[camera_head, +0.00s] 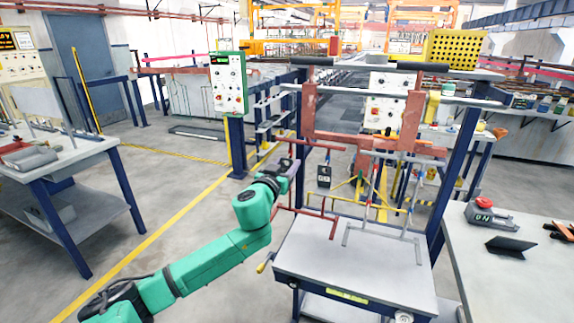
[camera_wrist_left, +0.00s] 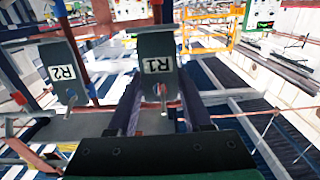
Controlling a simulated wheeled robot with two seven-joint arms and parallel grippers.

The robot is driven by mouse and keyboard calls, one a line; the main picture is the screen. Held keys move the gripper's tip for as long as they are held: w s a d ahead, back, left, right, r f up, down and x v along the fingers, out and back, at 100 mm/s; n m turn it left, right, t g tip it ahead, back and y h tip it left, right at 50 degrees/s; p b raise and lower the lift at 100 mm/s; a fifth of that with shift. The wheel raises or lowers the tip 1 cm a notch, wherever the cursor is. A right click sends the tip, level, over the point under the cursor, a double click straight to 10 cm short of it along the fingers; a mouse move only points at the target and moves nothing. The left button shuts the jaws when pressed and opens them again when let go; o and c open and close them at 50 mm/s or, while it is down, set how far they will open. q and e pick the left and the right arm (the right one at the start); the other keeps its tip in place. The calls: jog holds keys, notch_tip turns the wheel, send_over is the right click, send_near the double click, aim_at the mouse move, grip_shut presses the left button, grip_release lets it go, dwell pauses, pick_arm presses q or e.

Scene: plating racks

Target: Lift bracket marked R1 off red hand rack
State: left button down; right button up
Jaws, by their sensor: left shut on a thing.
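The bracket marked R1 (camera_wrist_left: 158,62) is a grey plate with a white label, seen upside down in the left wrist view. My left gripper (camera_wrist_left: 162,108) is shut on its near part, with dark fingers on both sides. A hook or rod end meets R1's far edge; I cannot tell whether it still bears the bracket. A similar bracket marked R2 (camera_wrist_left: 62,75) is beside it, apart from the fingers. In the head view my left gripper (camera_head: 287,172) is at the red hand rack (camera_head: 308,212), and R1 is hard to make out. My right gripper is not in view.
A grey-topped table (camera_head: 350,265) stands below the rack, with grey and red rods over it. A larger red-brown frame (camera_head: 311,110) hangs behind. A side table at right holds a red-button box (camera_head: 484,214) and a black stand (camera_head: 511,246). Open floor lies left of my arm.

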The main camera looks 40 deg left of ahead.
pick_arm(q)
jog(key=shift+s+r+p, duration=0.15)
jog(key=shift+r+p, duration=0.15)
jog(key=shift+r, duration=0.1)
jog(key=shift+d, duration=0.1)
jog(key=shift+s, duration=0.1)
